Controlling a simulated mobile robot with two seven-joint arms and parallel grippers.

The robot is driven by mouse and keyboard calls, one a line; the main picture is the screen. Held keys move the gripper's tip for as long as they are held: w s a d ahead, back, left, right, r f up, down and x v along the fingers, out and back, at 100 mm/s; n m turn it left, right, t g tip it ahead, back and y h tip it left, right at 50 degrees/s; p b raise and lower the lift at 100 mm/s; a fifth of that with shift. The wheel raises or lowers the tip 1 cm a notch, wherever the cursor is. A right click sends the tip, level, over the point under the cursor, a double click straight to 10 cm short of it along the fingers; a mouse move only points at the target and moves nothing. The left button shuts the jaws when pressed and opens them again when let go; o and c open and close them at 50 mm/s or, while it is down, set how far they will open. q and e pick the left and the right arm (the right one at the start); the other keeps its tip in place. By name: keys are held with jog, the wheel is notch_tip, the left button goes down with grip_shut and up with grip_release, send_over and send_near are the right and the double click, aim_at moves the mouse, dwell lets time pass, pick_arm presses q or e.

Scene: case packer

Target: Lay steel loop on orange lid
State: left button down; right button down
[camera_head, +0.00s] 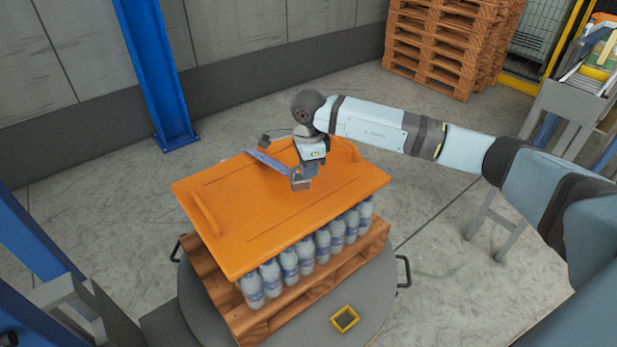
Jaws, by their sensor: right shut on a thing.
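The orange lid (240,215) is a flat panel with raised handles at its left and right ends, lying on top of rows of bottles. The steel loop (270,164) shows as a narrow blue-grey bar with dark blocks at its ends, over the far middle part of the lid. My right gripper (308,172) reaches in from the right and is shut on the loop near its right side. The wrist hides part of the loop. I cannot tell whether the loop touches the lid. My left gripper is not in view.
The bottles (290,265) stand on a wooden pallet (262,322) on a round grey turntable (375,310). A yellow-edged dark square (345,319) is at its front. A blue post (155,75) stands behind, and stacked pallets (445,45) at the back right.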

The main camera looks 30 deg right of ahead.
aim_at(309, 180)
notch_tip(309, 180, down, 4)
jog(key=shift+r, duration=0.2)
jog(key=shift+f, duration=0.25)
jog(key=c, duration=1.2)
grip_release()
jog(key=shift+r, duration=0.2)
notch_tip(309, 180, up, 12)
jog(key=shift+b, duration=0.9)
jog(key=shift+a+f, duration=0.1)
